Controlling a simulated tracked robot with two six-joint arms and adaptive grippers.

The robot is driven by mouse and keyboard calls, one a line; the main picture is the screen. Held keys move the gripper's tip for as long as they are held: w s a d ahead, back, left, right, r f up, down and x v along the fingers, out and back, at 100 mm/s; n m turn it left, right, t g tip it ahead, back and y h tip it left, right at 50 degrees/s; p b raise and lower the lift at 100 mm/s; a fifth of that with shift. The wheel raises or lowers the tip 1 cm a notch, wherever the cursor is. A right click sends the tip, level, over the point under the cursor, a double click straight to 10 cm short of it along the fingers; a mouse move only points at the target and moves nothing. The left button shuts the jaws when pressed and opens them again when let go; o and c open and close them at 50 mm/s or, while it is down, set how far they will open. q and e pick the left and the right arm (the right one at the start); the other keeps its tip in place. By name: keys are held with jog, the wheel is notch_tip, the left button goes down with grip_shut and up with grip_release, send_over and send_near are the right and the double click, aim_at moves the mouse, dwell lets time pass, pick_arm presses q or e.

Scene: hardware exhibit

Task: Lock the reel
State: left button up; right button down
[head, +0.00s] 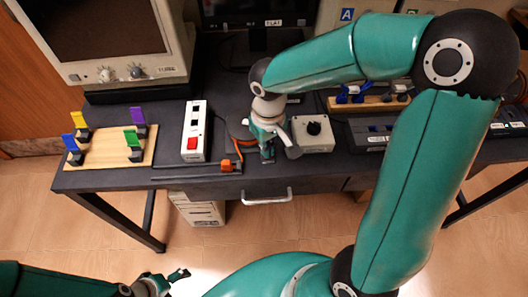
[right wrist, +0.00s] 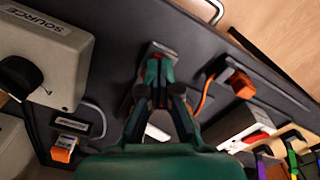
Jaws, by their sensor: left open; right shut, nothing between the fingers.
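A dark round shape with a brownish rim (head: 236,123), which looks like the reel, sits on the dark table, mostly hidden behind my right gripper. My right gripper (head: 268,150) is shut and points down near the table's front edge; it also shows in the right wrist view (right wrist: 158,75). Its fingertips are over a small grey plate (right wrist: 160,48); I cannot tell whether they touch it. The reel's lock cannot be made out clearly. My left gripper (head: 178,275) is open and empty, low in front of the table.
A grey box with a black knob (head: 313,133) stands right of the right gripper. An orange plug (head: 227,166) with cable lies to the left, near a white power strip (head: 194,130). A wooden board (head: 112,152) with coloured levers is farther left. Monitors stand behind.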

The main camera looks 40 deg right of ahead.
jog(key=shift+f, duration=0.25)
jog(key=shift+r+p, duration=2.55)
jog(key=shift+r, duration=1)
